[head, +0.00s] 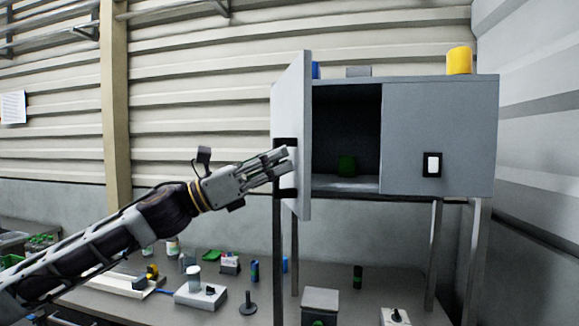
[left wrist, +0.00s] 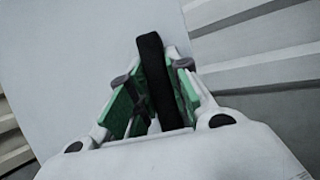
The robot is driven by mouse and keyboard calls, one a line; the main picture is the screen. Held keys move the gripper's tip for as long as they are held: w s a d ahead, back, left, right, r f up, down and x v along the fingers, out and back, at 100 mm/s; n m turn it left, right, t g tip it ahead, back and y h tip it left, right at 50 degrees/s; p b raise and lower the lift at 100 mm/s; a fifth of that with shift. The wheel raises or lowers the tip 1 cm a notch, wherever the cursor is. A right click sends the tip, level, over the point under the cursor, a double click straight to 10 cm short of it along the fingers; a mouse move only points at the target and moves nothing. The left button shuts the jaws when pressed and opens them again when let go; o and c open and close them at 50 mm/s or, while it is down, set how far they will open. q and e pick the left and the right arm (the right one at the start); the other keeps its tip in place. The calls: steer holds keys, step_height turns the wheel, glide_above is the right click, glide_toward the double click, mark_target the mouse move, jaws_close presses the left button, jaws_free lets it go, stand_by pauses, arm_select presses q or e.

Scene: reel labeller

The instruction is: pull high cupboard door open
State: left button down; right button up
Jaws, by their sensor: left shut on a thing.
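The high cupboard (head: 438,110) is a grey box on legs above the bench. Its left door (head: 300,100) stands open, swung out and seen nearly edge-on. The right door stays closed, with a black-framed white handle (head: 432,165). My right gripper is not in view.
A yellow cylinder (head: 459,60) and a grey block (head: 358,71) stand on the cupboard top. The bench (head: 262,295) below holds a grey box (head: 320,302), a white device (head: 200,294) and several small items. A beige post (head: 114,110) rises at left.

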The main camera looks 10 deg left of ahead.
arm_select(q)
steer(key=s+a+m+g+h+b, duration=0.1)
steer(key=a+g+b, duration=0.3)
steer(key=a, duration=0.6)
steer(key=shift+a+m+g+h, duration=0.2)
steer(key=shift+m+g+h, duration=0.25)
steer(key=shift+m, duration=0.35)
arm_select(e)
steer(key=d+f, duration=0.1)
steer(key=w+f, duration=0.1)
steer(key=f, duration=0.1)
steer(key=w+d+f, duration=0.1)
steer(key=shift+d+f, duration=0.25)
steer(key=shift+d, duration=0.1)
arm_select(q)
steer(key=shift+s, duration=0.1)
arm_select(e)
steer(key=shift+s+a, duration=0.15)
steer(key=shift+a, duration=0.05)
